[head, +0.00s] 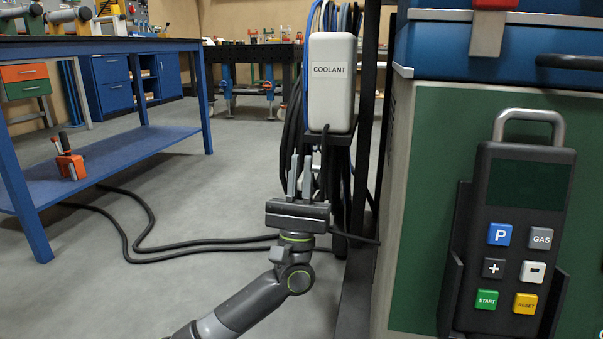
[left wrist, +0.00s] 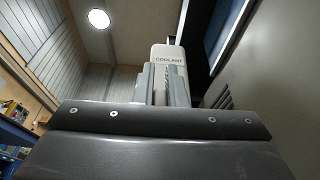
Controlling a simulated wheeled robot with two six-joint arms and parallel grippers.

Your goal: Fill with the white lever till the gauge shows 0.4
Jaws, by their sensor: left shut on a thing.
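My left gripper (head: 301,180) stands upright in front of the dark post, just below the white COOLANT box (head: 332,84). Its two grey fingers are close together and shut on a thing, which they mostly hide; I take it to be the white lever. In the left wrist view the fingers (left wrist: 166,84) point up at the COOLANT box (left wrist: 168,54). A dark handheld panel (head: 515,230) hangs at the right with several buttons. Its screen (head: 527,185) is dark and I can read no number on it. No gauge reading of 0.4 is visible. My right gripper is not in view.
A green-fronted cabinet (head: 415,205) with a blue toolbox (head: 545,40) on top stands close at the right. A blue workbench (head: 100,42) is at the left, with an orange clamp (head: 70,163) on its lower shelf. Black cables (head: 140,230) cross the floor.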

